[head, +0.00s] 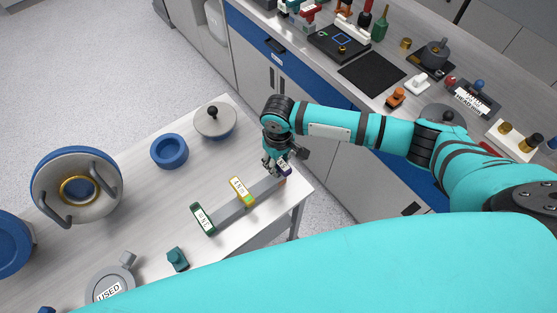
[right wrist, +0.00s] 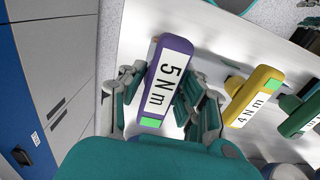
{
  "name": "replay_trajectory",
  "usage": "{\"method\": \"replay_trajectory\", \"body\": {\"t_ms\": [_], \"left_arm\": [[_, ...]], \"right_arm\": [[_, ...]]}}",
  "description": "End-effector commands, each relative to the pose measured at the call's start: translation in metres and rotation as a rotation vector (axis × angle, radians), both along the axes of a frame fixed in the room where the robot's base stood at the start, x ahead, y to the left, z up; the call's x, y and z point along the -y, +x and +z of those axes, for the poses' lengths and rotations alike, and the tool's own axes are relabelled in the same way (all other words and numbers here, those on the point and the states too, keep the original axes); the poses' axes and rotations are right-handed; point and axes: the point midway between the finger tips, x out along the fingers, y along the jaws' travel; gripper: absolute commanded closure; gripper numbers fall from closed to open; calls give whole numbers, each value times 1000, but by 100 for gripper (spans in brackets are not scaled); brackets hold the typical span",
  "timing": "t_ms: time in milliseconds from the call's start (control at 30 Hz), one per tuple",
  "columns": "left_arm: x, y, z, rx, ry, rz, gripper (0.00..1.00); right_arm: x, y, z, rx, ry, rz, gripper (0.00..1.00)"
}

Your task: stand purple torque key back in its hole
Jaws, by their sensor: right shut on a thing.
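The purple torque key (right wrist: 157,82) has a white label reading 5 N m and a green patch. My right gripper (right wrist: 154,95) is shut on it, one finger on each side of its handle. In the head view the purple key (head: 284,168) shows small in the right gripper (head: 277,165), by the right end of the long grey rack (head: 264,193). The key's lower end is hidden, so I cannot tell whether it is in a hole. My left gripper is not in view.
A yellow 4 N m key (head: 242,191) and a dark green key (head: 203,219) stand along the rack. A lidded pot (head: 215,121), a blue bowl (head: 169,151) and a small teal object (head: 177,259) are on the table.

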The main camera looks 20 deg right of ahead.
Motion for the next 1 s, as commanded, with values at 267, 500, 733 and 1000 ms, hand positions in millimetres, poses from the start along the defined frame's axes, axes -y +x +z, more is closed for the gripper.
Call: {"method": "replay_trajectory", "body": {"t_ms": [267, 500, 733, 1000], "left_arm": [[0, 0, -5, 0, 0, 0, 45], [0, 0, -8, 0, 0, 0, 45], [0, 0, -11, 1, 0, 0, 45], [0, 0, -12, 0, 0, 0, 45]], "right_arm": [[0, 0, -9, 0, 1, 0, 100], [0, 0, -16, 1, 1, -1, 100], [0, 0, -23, 2, 1, -1, 100], [0, 0, -26, 1, 0, 0, 53]]}}
